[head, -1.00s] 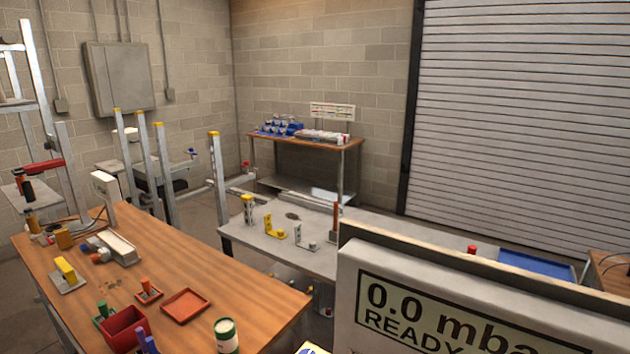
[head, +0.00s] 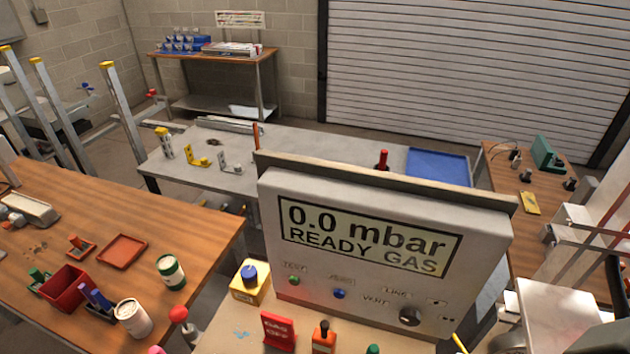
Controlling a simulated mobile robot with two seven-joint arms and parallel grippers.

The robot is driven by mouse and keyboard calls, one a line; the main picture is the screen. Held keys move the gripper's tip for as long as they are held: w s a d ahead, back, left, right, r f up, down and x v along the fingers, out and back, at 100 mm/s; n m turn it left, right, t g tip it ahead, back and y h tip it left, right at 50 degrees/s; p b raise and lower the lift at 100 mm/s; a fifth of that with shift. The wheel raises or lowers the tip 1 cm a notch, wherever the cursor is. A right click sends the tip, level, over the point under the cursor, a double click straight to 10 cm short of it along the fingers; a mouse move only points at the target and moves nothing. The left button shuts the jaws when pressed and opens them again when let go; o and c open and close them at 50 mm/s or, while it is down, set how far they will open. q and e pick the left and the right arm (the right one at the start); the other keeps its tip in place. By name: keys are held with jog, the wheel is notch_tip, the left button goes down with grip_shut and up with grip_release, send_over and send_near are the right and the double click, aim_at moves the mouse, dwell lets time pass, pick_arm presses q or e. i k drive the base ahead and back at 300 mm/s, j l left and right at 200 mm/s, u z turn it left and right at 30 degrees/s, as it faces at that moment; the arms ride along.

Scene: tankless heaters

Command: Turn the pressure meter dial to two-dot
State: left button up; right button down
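The pressure meter (head: 375,195) is a large pale box in the centre of the head view. Its screen (head: 362,237) reads "0.0 mbar READY GAS". A dark round dial (head: 410,316) sits at the lower right of its front panel, with small marks around it that are too small to read surely. A green button (head: 294,280) and a blue button (head: 340,293) sit to the left of the dial. I see neither of my grippers in this view.
A red "GAS OFF" sign (head: 278,331), an orange bottle (head: 324,338) and a yellow box with a blue top (head: 250,281) stand close before the meter. A wooden bench (head: 206,233) is at left, a grey table (head: 310,150) behind, another bench (head: 515,250) at right.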

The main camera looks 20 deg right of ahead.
aim_at(408, 317)
jog(key=z, duration=1.15)
jog(key=i+j+z, duration=0.1)
jog(key=j+z, duration=0.2)
jog(key=j, duration=0.4)
jog(key=j+z, duration=0.35)
jog(key=j, duration=0.35)
jog(key=i, duration=0.05)
